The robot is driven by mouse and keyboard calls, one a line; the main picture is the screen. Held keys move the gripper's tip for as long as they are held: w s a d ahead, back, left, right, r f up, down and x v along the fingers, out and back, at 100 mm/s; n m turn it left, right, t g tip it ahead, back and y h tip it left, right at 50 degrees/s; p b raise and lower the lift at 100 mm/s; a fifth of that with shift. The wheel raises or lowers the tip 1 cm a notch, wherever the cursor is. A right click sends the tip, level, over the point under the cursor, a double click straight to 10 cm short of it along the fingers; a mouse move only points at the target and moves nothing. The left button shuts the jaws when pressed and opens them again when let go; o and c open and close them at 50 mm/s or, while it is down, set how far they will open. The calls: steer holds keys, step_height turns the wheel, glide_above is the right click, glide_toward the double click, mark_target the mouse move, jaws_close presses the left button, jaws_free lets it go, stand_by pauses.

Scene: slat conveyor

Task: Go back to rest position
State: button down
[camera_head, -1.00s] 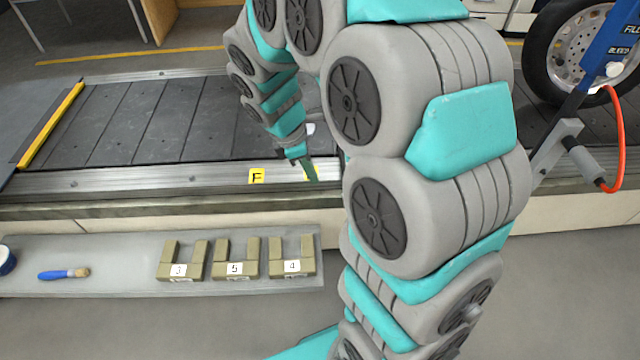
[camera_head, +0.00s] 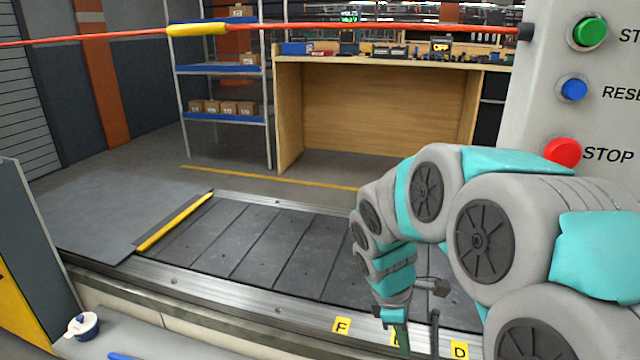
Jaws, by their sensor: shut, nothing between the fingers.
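My arm curves in from the right, and its end with my gripper (camera_head: 398,325) hangs low over the front edge of the slat conveyor (camera_head: 260,245). My gripper is shut and holds nothing. Its tip covers part of a yellow label on the front rail; the labels F (camera_head: 342,325) and D (camera_head: 460,351) show on either side of it.
A panel with green (camera_head: 590,31), blue (camera_head: 574,88) and red (camera_head: 563,152) buttons stands at the right. An orange cord (camera_head: 370,26) crosses the top. A workbench (camera_head: 375,110) and shelves (camera_head: 222,70) stand behind. A white-and-blue pot (camera_head: 83,326) sits at lower left.

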steer(key=s+a+r+m+y, duration=0.1)
steer(key=s+r+m, duration=0.1)
steer(key=s+m, duration=0.5)
steer(key=s+a+r+m+y, duration=0.1)
steer(key=s+m, duration=0.5)
steer(key=s, duration=0.9)
steer(key=shift+s+a+r+m+g+y, duration=0.25)
steer(key=shift+a+r+m+g+y, duration=0.2)
steer(key=shift+a, duration=0.2)
